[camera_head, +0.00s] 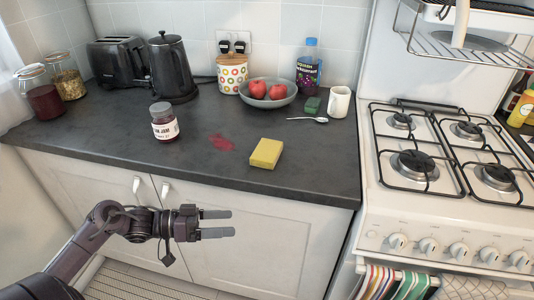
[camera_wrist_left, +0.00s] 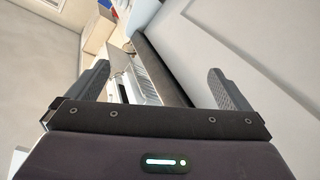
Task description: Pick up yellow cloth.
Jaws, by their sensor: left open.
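The yellow cloth (camera_head: 266,153) lies on the dark countertop (camera_head: 310,165) near its front edge, as a folded block shape. A red stain (camera_head: 221,143) is on the counter to its left. My left gripper (camera_head: 232,224) is in front of the cabinet doors, below the counter edge and below and left of the cloth. It is open and empty. The left wrist view also shows its spread fingers (camera_wrist_left: 160,90) with nothing between them; the cloth is not in that view. My right gripper is not in view.
A jam jar (camera_head: 165,122) stands left of the stain. Behind the cloth are a spoon (camera_head: 308,120), a green sponge (camera_head: 312,105), a white mug (camera_head: 339,102) and a bowl of red fruit (camera_head: 268,96). A gas stove (camera_head: 440,160) is at the right.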

